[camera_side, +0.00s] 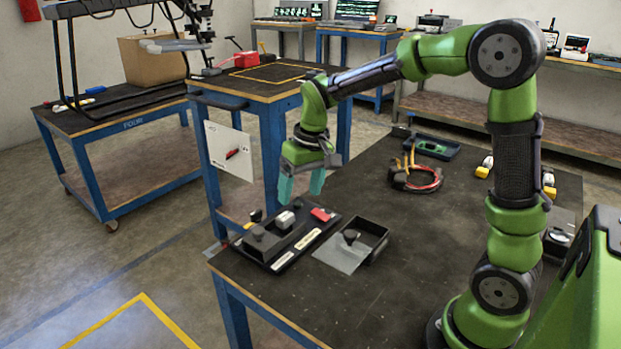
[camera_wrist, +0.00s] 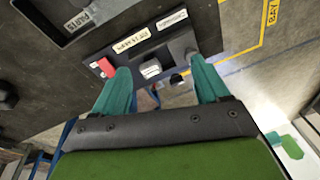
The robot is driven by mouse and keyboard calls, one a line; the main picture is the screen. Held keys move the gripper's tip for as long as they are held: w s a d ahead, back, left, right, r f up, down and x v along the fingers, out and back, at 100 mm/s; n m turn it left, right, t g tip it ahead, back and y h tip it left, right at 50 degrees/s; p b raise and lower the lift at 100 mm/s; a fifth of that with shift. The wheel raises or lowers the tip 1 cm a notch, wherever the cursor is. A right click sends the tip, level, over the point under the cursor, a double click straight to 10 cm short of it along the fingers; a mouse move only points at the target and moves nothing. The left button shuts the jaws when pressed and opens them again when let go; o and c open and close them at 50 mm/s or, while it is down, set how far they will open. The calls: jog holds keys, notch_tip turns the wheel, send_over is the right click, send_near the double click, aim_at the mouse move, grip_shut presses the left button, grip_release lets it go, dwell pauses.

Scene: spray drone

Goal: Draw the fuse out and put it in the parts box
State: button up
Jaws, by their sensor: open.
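A dark panel (camera_side: 278,262) lies near the table's left edge, with labels along its front. A small white block (camera_side: 285,219), which looks like the fuse, stands up from it; it also shows in the wrist view (camera_wrist: 150,69). My gripper (camera_side: 302,187) is above the panel, pointing down, with teal fingers apart and nothing between them. In the wrist view the fingers (camera_wrist: 160,68) show on either side of the white block, apart from it. The parts box (camera_side: 378,250) is a dark open box just right of the panel; its PARTS label (camera_wrist: 84,15) shows in the wrist view.
On the panel are a red piece (camera_side: 322,214) and a dark grey block (camera_side: 262,239). Pliers and a red-black cable (camera_side: 415,178) lie behind. The table's front middle is clear.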

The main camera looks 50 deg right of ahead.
jog(key=n+g, duration=0.2)
send_over(285, 216)
jog(key=s, duration=0.1)
jog(key=shift+h, duration=0.3)
jog(key=f, duration=0.5)
jog(key=shift+s+a+f, duration=0.2)
jog(key=shift+a+f, duration=0.05)
jog(key=shift+f, duration=0.05)
jog(key=shift+w+d+r+n, duration=0.3)
jog(key=shift+w+r, duration=0.3)
jog(key=shift+w, duration=0.25)
jog(key=shift+s+r, duration=0.1)
jog(key=shift+s, duration=0.05)
jog(key=shift+f, duration=4.55)
grip_shut()
jog(key=shift+r, duration=3.05)
